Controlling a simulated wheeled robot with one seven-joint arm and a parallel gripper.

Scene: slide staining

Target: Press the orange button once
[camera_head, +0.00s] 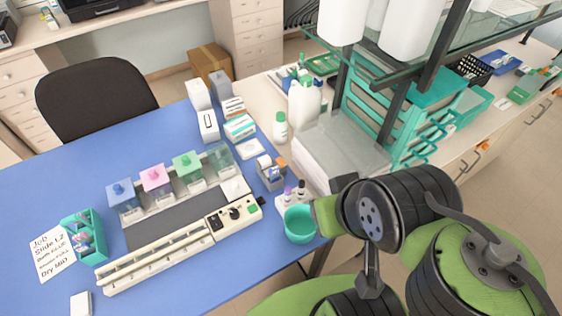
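A cream staining machine (155,262) lies along the front of the blue table, with a dark grey strip behind its front rail. Its control panel (233,216) is at the right end and carries a black knob and several small controls. An orange button cannot be made out for certain among them at this size. My green and black arm fills the lower right, right of the panel and apart from it. My gripper's fingers do not show.
A teal cup (299,226) stands between the panel and my arm. A teal rack (84,236) and a written note (52,254) are at left. The table's back left is clear.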

